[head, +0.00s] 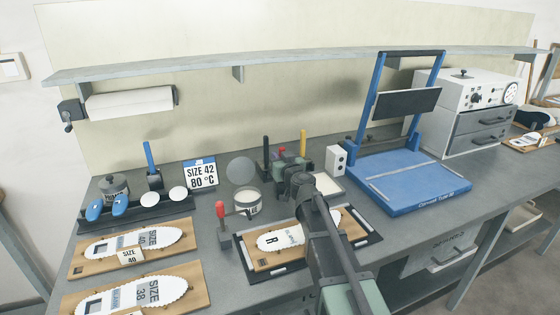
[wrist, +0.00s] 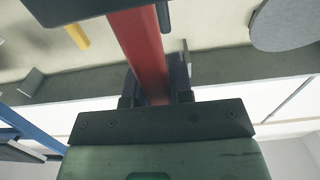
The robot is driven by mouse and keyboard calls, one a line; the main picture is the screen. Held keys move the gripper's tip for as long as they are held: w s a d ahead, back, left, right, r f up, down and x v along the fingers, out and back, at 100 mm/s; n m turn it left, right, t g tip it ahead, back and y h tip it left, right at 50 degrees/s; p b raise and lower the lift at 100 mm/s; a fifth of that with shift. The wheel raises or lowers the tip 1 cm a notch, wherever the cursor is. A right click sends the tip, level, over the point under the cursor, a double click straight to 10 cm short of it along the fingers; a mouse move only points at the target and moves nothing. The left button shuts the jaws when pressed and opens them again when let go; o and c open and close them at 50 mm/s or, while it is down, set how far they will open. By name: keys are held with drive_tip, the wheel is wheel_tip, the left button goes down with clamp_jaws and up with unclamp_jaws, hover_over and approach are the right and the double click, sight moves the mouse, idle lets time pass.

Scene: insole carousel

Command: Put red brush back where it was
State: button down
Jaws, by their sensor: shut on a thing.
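My gripper (head: 284,165) is at the back middle of the bench in the head view, partly hidden by my own arm. It is shut on the red brush, whose tip (head: 281,151) just shows there. In the wrist view the red handle (wrist: 140,45) runs up between the dark fingers (wrist: 156,90). A black handle (head: 266,150) and a yellow handle (head: 303,142) stand upright on either side of it. The yellow one also shows in the wrist view (wrist: 76,36). The lower end of the red brush and whatever is under it are hidden.
A jar (head: 247,201) with a raised round lid (head: 240,170) stands left of the gripper. A white box (head: 337,160) and a blue press (head: 410,182) are to the right. A red-handled clamp (head: 221,212) and insole boards (head: 135,244) lie nearer. A shelf (head: 300,62) runs above.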

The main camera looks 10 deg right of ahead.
drive_tip(key=c, duration=1)
unclamp_jaws()
drive_tip(key=shift+r, duration=0.1)
drive_tip(key=s, duration=0.4)
drive_tip(key=s+d, duration=0.1)
drive_tip(key=s, duration=0.3)
drive_tip(key=s+d, duration=0.1)
drive_tip(key=s, duration=0.2)
drive_tip(key=shift+s, duration=0.4)
